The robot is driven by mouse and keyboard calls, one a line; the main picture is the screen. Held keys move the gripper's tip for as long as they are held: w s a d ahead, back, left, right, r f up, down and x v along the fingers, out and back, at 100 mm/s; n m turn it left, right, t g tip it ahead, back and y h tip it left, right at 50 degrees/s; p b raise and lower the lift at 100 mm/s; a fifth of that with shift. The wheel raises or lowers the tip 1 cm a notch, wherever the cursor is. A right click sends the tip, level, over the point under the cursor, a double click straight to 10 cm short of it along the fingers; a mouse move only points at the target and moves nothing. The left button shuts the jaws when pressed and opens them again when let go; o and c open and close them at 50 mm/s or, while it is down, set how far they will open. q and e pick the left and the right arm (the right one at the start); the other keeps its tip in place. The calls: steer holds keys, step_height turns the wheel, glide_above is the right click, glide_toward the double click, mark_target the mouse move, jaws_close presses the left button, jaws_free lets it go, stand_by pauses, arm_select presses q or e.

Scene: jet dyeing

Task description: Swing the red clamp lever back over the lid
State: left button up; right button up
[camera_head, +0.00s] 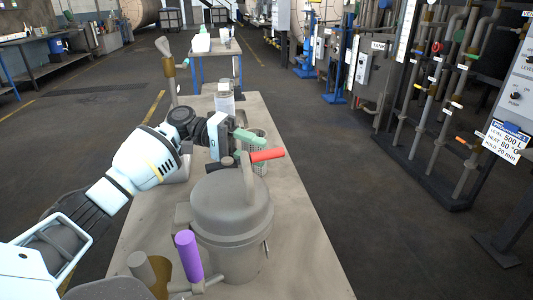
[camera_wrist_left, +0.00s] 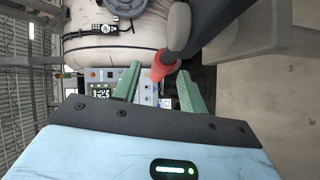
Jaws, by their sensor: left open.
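The red clamp lever (camera_head: 267,155) sits at the top of the grey upright clamp arm (camera_head: 247,182) and points right in the head view. The grey lid (camera_head: 220,205) closes the round pot (camera_head: 232,255) below it. My left gripper (camera_head: 247,138) is open, its green fingers just behind and above the lever in the head view. In the left wrist view the lever's red end (camera_wrist_left: 163,65) shows between the two spread green fingers, near their tips. I cannot tell whether it touches either finger. My right gripper is not in view.
A purple handle (camera_head: 188,255) stands in front of the pot at left. The bench's right side is clear. Pipework (camera_head: 440,100) stands farther right.

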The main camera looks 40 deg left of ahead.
mark_target(266, 154)
arm_select(q)
steer(key=shift+x, duration=1.65)
jaws_close()
